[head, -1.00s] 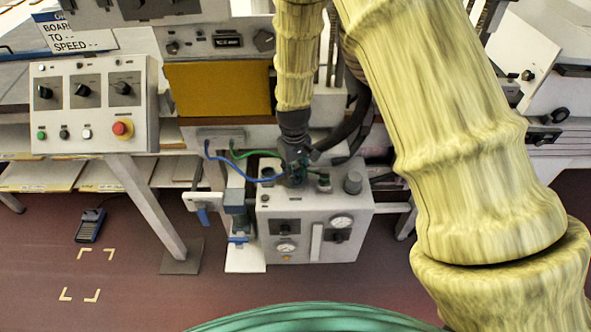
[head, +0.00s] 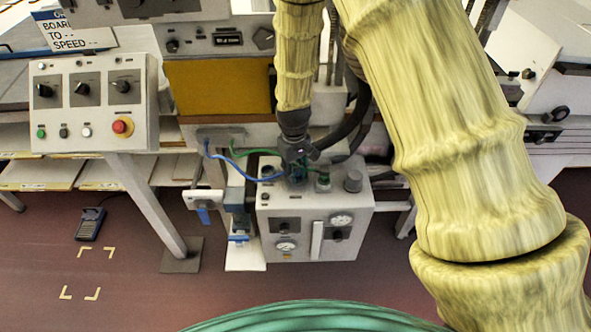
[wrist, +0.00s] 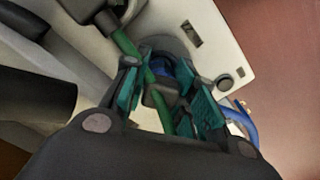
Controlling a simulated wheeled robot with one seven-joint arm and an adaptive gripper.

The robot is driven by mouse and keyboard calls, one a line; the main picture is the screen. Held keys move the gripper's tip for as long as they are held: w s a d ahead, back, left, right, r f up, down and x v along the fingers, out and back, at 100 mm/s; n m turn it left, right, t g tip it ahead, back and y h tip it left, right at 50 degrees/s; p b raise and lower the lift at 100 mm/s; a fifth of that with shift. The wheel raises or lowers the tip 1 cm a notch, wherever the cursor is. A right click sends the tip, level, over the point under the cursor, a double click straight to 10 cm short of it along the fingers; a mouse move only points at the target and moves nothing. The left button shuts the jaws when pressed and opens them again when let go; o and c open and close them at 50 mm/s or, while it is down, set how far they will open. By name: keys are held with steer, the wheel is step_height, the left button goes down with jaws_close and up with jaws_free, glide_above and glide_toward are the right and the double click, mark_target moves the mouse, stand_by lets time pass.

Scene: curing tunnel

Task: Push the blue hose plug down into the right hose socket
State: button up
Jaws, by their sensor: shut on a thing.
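My gripper (wrist: 168,88) has teal finger pads and is shut on the blue hose plug, a blue part (wrist: 184,69) that shows between the fingers. In the head view my gripper (head: 297,182) is low over the top of the white gauge box. The blue hose (head: 232,166) runs from the left to the gripper. A round grey collar (wrist: 172,44) shows just beyond the fingertips. The socket opening is hidden, so I cannot tell how deep the plug sits. The green hose (wrist: 128,42) crosses in front of the fingers; its plug (head: 323,184) stands upright right of my gripper.
The white gauge box (head: 285,225) carries dials on its front and a dark knob (head: 353,182) at the top right. A small black button (wrist: 225,83) is close to one finger. A control panel (head: 95,105) stands left. The floor at left is mostly clear.

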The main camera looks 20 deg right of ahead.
stand_by(0.3)
steer(key=o, duration=1.1)
steer(key=shift+r, duration=0.1)
